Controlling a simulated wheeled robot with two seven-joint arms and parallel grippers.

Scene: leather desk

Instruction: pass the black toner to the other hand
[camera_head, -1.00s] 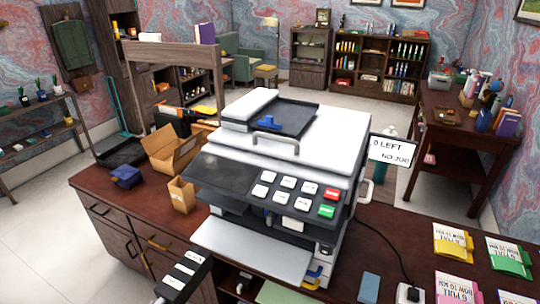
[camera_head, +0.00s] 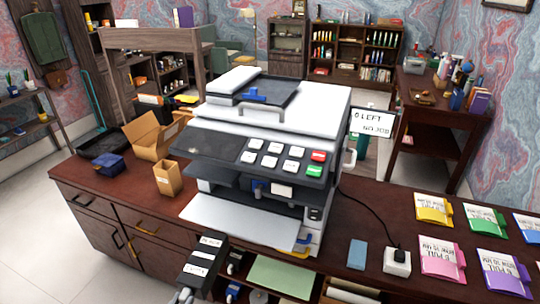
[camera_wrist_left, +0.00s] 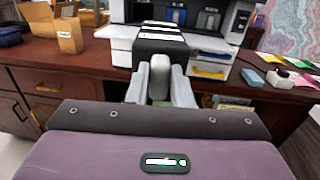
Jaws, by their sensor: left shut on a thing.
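My left gripper (camera_head: 184,295) is at the bottom of the head view, in front of the desk's drawer side. It is shut on the black toner (camera_head: 206,264), a long black cartridge with white label strips. In the left wrist view the gripper (camera_wrist_left: 160,88) has a finger on each side of the toner's grey near end, and the black body (camera_wrist_left: 160,40) points away towards the printer. The toner is clear of the printer's white front tray (camera_head: 240,222). My right gripper is in neither view.
The large printer (camera_head: 270,130) stands on the dark desk with its front open. A small open carton (camera_head: 168,180) and a blue object (camera_head: 108,165) are to its left. A blue box (camera_head: 357,254), a white plug block (camera_head: 397,262) and coloured packets (camera_head: 434,209) lie to its right.

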